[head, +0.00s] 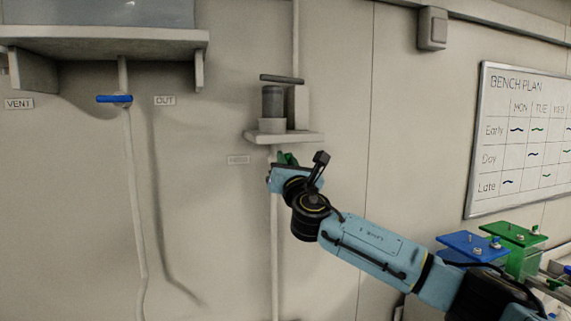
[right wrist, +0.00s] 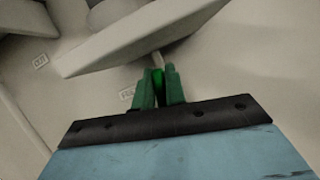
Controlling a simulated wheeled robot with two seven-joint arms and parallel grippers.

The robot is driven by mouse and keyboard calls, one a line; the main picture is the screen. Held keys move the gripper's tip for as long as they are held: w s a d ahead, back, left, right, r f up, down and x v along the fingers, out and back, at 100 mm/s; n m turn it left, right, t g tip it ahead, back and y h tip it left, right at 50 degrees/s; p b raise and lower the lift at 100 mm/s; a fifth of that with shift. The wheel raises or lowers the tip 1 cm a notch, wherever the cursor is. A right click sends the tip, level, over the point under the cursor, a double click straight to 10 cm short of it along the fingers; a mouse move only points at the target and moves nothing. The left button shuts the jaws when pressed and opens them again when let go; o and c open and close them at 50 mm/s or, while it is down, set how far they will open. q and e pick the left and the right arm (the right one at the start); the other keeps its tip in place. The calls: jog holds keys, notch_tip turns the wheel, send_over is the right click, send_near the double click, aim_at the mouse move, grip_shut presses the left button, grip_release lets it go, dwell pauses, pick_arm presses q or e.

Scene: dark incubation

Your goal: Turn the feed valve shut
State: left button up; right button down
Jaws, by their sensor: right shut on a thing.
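The feed valve's bright green handle (right wrist: 158,80) shows in the right wrist view between the darker green fingers of my right gripper (right wrist: 159,88). The fingers are shut on the handle, just under a small shelf. In the head view the gripper (head: 286,160) is at the vertical pipe (head: 274,235) below that shelf and hides most of the valve. A small label (head: 238,160) is on the wall just left of it. The handle's exact angle is hard to tell. My left gripper is not in view.
The small shelf (head: 258,137) bears a dark grey cylinder (head: 272,102) close above my gripper. Further left, a blue valve handle (head: 114,99) lies across another pipe near the OUT label (head: 165,100).

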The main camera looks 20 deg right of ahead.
jog(key=m+h, duration=0.1)
jog(key=m, duration=0.1)
jog(key=m+h, duration=0.1)
jog(key=m, duration=0.1)
jog(key=m+g+h+b, duration=0.1)
jog(key=m, duration=0.1)
jog(key=shift+d+f, duration=0.2)
jog(key=shift+d, duration=0.05)
jog(key=shift+d+f+m+g+h+p, duration=0.3)
jog(key=shift+m+g, duration=0.45)
jog(key=shift+m, duration=1.4)
jog(key=shift+a+f+m+g+h+p, duration=0.1)
jog(key=shift+m+g+h+p, duration=0.5)
jog(key=shift+m, duration=1.5)
jog(key=shift+d+f+m+g+h+p, duration=0.15)
jog(key=shift+m+g, duration=0.8)
jog(key=shift+m, duration=1.2)
jog(key=shift+f, duration=0.1)
jog(key=c, duration=1.4)
grip_release()
jog(key=shift+d, duration=0.1)
jog(key=shift+c, duration=0.2)
